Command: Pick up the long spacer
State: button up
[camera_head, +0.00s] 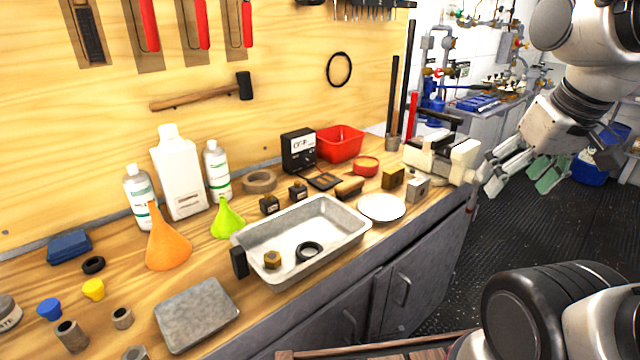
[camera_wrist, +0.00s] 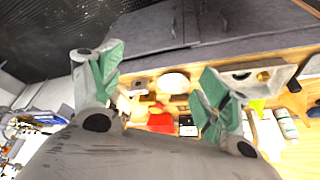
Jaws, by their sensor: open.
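Several grey-brown hollow cylinders stand at the near left of the wooden bench in the head view. The tallest, which looks like the long spacer (camera_head: 71,336), stands upright at the lower left. A shorter cylinder (camera_head: 122,318) is to its right, and another (camera_head: 135,353) is cut by the bottom edge. My gripper (camera_head: 520,175) is open and empty, off the bench's far right end, far from these cylinders. The wrist view shows its two green-padded fingers (camera_wrist: 160,75) spread apart, with nothing between them. I cannot make out the long spacer in the wrist view.
A metal tray (camera_head: 352,245) holding a brass nut and a black ring fills the bench middle. A grey flat box (camera_head: 196,314), orange funnel (camera_head: 167,240) and yellow (camera_head: 93,290) and blue (camera_head: 49,309) pieces lie near the cylinders. A vise (camera_head: 440,158) stands at the right end.

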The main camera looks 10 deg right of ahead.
aim_at(69, 331)
jog(key=u, duration=1.85)
